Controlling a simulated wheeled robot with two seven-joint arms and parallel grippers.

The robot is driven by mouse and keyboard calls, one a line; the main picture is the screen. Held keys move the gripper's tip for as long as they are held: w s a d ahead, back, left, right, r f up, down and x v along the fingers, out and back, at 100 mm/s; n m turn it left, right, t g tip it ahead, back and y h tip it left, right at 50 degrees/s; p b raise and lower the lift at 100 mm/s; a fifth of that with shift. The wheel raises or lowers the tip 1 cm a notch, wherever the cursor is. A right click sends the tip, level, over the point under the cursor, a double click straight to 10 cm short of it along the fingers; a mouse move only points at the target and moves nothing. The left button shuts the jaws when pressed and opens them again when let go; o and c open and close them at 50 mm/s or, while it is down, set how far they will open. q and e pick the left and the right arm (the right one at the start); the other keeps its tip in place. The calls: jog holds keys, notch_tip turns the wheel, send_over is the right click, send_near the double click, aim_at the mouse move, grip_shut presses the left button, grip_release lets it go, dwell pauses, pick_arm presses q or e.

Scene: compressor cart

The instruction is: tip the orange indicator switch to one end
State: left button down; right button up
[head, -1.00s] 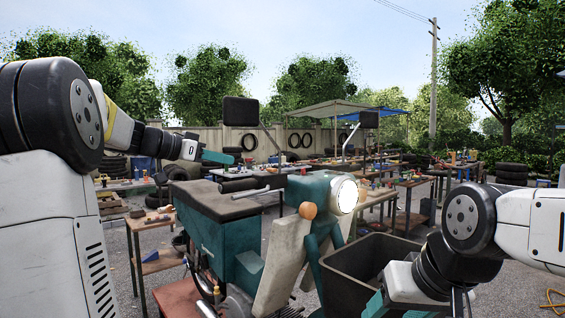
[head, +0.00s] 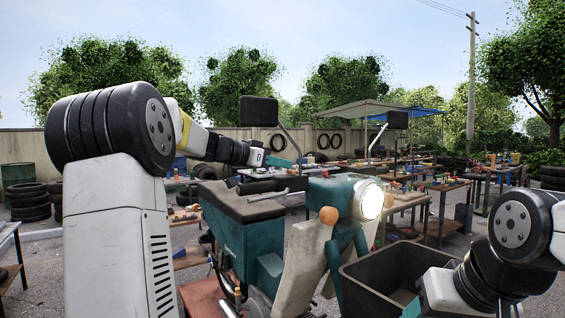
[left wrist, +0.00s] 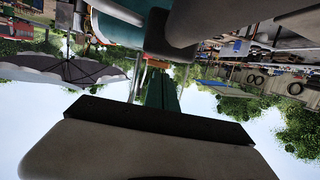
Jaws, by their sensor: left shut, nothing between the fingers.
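The teal cart (head: 250,240) stands ahead, with a dark seat, a handlebar, a bright round headlight (head: 368,203) and a round orange lamp (head: 329,215). I cannot make out the orange indicator switch for certain in the head view. My left gripper (head: 284,162) is shut and empty, above and behind the handlebar in the picture. In the left wrist view its teal fingers (left wrist: 161,92) are together. A small orange patch (left wrist: 157,63) shows just beyond their tips; I cannot tell whether it is the switch. My right gripper (head: 412,308) is low at the bottom edge, mostly cut off.
A black open crate (head: 385,285) stands right of the cart, near my right arm. A dark mirror (head: 259,110) and another mirror (head: 397,119) rise on stalks. Tables with tools, stacked tyres (head: 30,201) and a wall lie behind.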

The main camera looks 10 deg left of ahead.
pick_arm(q)
jog(key=shift+w+d+f, duration=0.1)
jog(key=shift+w+d, duration=0.15)
jog(key=shift+d, duration=0.05)
